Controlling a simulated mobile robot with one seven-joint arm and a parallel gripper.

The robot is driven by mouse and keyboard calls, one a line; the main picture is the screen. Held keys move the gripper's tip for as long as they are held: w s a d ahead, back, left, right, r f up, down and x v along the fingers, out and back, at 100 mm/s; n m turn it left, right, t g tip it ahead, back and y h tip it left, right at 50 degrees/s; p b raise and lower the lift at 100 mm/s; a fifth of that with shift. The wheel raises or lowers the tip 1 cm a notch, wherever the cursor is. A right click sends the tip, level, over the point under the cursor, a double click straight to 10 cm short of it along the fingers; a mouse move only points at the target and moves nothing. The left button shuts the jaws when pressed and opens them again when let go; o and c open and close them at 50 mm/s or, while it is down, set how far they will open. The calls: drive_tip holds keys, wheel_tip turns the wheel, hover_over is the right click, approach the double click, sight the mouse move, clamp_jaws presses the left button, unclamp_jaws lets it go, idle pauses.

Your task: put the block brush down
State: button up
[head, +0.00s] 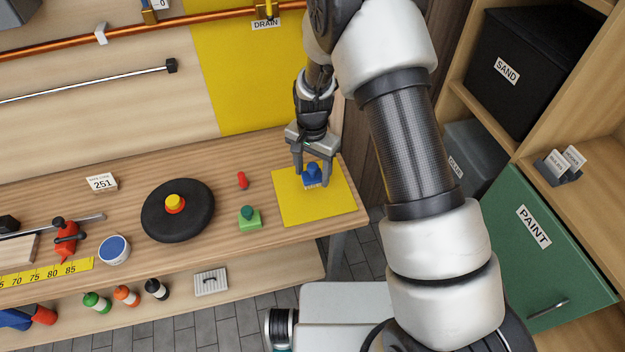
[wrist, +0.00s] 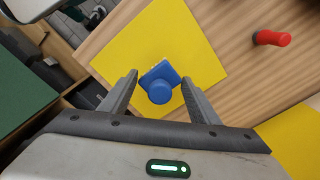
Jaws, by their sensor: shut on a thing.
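The block brush (head: 312,174) is blue with a round knob on top and a pale underside. In the wrist view the brush (wrist: 160,82) shows between the fingers, with yellow behind it. My gripper (head: 312,178) points down and is shut on the brush, one finger on each side. The brush is over the yellow mat (head: 334,203) at the right end of the workbench; I cannot tell whether its underside touches the mat. The mat (wrist: 195,35) also fills the middle of the wrist view.
A green block with a dark knob (head: 249,219) and a red peg-like piece (head: 242,180) stand left of the mat. A black disc with a yellow knob (head: 160,222) lies farther left. The bench's right edge is close to the mat, with green and dark bins beyond.

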sight(313, 175)
drive_tip(key=shift+f, duration=1.85)
drive_tip(key=shift+c, duration=0.4)
drive_tip(key=o, duration=1)
